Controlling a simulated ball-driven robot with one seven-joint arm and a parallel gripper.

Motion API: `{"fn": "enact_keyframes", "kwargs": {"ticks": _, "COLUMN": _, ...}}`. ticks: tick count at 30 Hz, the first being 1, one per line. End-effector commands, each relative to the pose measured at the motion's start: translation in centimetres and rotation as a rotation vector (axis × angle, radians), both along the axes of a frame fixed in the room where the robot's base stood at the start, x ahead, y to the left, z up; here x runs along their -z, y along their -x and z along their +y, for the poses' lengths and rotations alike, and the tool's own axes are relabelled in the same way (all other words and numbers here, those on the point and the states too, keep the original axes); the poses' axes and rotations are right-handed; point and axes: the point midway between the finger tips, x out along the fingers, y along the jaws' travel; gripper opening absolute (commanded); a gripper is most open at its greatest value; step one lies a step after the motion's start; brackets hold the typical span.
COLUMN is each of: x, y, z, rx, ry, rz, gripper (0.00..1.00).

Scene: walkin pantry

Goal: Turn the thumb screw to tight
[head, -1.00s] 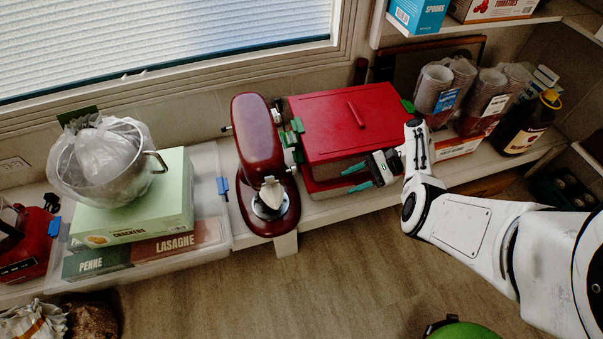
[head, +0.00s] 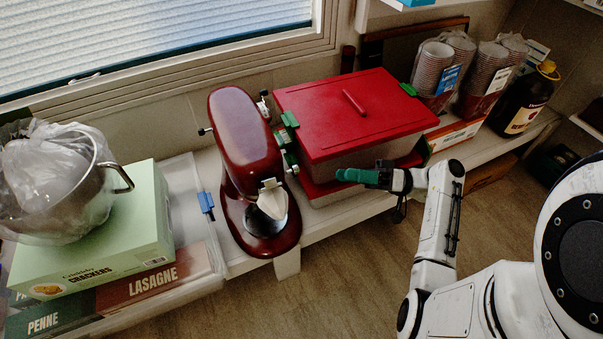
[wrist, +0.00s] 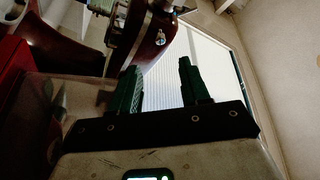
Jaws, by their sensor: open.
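A dark red stand mixer (head: 245,145) stands on the shelf, left of the red-lidded bin. In the wrist view the mixer's dark red head (wrist: 152,45) shows at the top, with a small bright metal screw-like part (wrist: 160,39) on it; I cannot tell surely that this is the thumb screw. My gripper (head: 342,175) is in front of the bin, right of the mixer, with its green fingers pointing left toward it. In the wrist view my gripper (wrist: 160,68) is open, with nothing between its fingers. It is apart from the mixer.
The red-lidded bin (head: 350,110) stands close to the mixer's right, behind my gripper. Left are a green cracker box (head: 110,235) and a bagged metal pot (head: 60,190). Stacked cups (head: 432,75) and a dark bottle (head: 522,100) stand right. The floor in front is clear.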

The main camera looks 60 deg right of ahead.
Motion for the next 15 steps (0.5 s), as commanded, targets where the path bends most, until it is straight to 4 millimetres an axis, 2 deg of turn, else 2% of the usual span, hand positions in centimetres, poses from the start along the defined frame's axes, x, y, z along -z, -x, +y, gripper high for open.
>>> {"fn": "enact_keyframes", "kwargs": {"ticks": 15, "x": -1.9, "y": -6.6, "z": 4.5, "rx": -0.005, "ry": -0.003, "rz": 0.001, "gripper": 0.46}}
